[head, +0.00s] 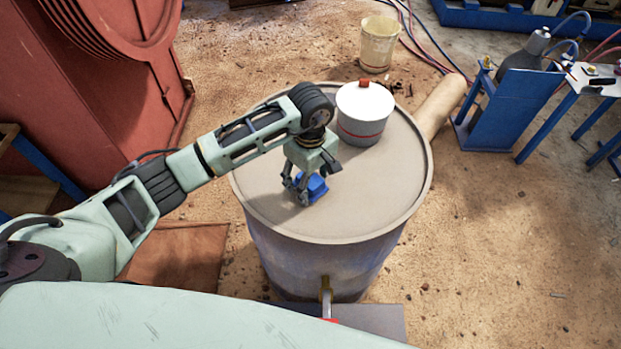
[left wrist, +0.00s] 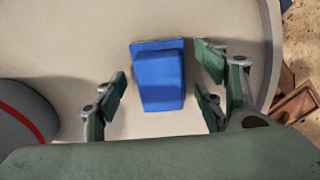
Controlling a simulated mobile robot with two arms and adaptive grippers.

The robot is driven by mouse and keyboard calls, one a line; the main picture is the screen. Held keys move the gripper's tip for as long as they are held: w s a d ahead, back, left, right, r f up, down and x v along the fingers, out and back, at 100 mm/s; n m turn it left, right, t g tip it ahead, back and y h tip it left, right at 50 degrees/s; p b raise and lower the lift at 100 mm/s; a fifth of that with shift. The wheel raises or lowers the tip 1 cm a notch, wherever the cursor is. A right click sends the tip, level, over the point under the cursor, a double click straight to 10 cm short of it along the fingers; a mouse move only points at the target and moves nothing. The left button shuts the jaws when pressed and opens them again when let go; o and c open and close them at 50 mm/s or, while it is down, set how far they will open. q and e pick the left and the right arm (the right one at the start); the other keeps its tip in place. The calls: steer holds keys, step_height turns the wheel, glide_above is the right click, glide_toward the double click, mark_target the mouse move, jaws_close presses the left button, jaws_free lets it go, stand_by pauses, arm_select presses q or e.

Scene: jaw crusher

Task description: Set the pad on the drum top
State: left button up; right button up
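The blue pad (head: 314,187) rests on the drum top (head: 375,205), on the left part of it in the head view. In the left wrist view the pad (left wrist: 158,78) lies flat on the pale drum top (left wrist: 60,45), showing a raised blue block on a wider base. My left gripper (head: 304,194) is just above the pad. In the left wrist view its fingers (left wrist: 160,95) stand apart on both sides of the pad, with gaps between them and it. The right gripper is not in view.
A white pot with a red knob and red stripe (head: 364,118) stands on the drum top behind the gripper. A yellowish bucket (head: 378,45) stands on the floor behind the drum. A blue stand (head: 505,105) is at right. The drum top's front right is clear.

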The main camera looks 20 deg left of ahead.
arm_select(q)
steer(key=shift+r, duration=0.2)
steer(key=shift+w+r, duration=0.1)
steer(key=shift+r, duration=0.15)
step_height(320, 180, up, 12)
steer(key=b, duration=0.4)
steer(key=shift+f, duration=0.25)
